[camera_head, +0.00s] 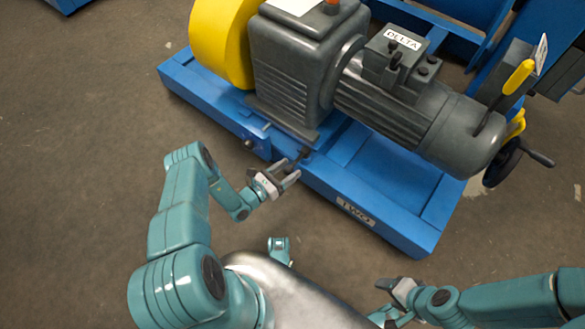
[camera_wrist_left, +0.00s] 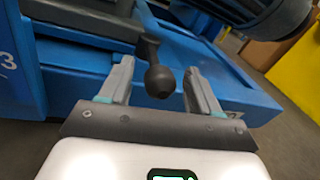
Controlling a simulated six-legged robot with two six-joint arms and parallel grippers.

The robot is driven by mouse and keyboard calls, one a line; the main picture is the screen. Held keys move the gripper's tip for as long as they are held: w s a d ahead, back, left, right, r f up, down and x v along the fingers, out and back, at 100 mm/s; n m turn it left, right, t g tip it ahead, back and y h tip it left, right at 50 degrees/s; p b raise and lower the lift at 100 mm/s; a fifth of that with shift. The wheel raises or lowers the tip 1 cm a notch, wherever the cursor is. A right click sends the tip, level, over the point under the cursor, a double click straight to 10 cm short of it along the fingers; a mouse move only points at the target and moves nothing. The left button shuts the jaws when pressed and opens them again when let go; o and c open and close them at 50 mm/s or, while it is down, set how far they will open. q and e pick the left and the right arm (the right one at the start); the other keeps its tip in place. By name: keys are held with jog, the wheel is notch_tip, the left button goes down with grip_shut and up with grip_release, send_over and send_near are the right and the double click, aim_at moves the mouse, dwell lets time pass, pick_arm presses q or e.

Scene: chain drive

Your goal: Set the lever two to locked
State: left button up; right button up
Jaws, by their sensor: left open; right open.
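A dark lever with a round black knob stands at the front edge of the blue base (camera_head: 395,212); the knob (camera_wrist_left: 160,82) shows in the left wrist view, hanging at the lower end of its short arm. A plate reading TWO (camera_head: 356,212) is on the base front, to the right of this lever. My left gripper (camera_head: 291,171) is open at the lever. In the left wrist view its fingers (camera_wrist_left: 158,88) stand on either side of the knob, with a gap visible on both sides. My right gripper (camera_head: 388,287) is open and empty, low in the head view, away from the base.
A grey motor (camera_head: 400,110) and gearbox (camera_head: 290,70) sit on the base above the lever, beside a yellow guard (camera_head: 222,40). A yellow-handled lever (camera_head: 518,77) and a black handwheel (camera_head: 500,165) are at the right. The floor in front is clear.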

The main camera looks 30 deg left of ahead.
pick_arm(q)
jog(key=shift+x, duration=1.2)
grip_shut()
